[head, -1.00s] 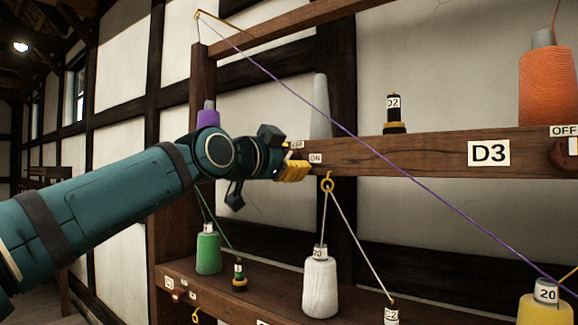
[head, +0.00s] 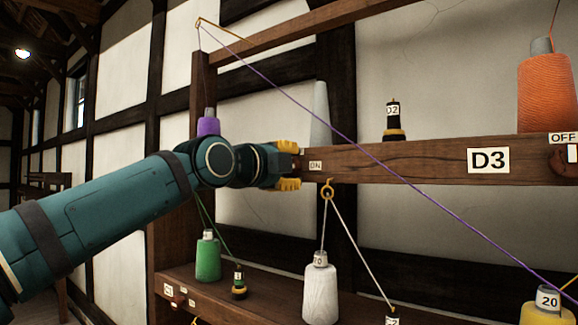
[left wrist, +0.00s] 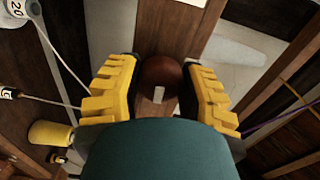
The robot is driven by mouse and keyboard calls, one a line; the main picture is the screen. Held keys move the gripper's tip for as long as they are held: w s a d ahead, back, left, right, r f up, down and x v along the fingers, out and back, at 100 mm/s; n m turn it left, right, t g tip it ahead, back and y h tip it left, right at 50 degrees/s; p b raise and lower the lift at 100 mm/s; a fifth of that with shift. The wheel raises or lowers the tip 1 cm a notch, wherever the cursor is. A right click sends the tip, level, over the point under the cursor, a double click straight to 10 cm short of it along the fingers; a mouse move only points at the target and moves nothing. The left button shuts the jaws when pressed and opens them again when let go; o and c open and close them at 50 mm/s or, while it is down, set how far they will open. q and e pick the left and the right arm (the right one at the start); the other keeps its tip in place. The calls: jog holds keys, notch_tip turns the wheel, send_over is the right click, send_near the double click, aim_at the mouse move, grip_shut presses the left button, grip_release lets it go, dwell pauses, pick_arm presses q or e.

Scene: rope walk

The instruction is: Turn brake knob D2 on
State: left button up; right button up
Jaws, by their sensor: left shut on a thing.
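The brake knob (left wrist: 160,74) is a round, dark red-brown knob with a white mark, on the wooden beam (head: 400,163). In the left wrist view it sits between the two yellow fingers of my left gripper (left wrist: 160,92), which is shut on it. In the head view my left gripper (head: 288,166) meets the beam's left end and hides the knob. An ON label (head: 315,166) shows just right of the fingers. A small black bobbin marked D2 (head: 393,118) stands on the beam further right. My right gripper is not in view.
A purple thread (head: 345,131) slants across in front of the beam. A grey cone (head: 320,113) and an orange spool (head: 548,92) stand on it. A D3 plate (head: 488,160) and another knob (head: 563,161) are right. White (head: 320,290) and green (head: 207,260) spools stand below.

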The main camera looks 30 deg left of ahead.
pick_arm(q)
jog(key=shift+m, duration=0.5)
jog(key=shift+r, duration=0.1)
jog(key=o, duration=1.2)
jog(key=s, duration=0.8)
jog(key=s+a, duration=0.1)
jog(key=s, duration=0.3)
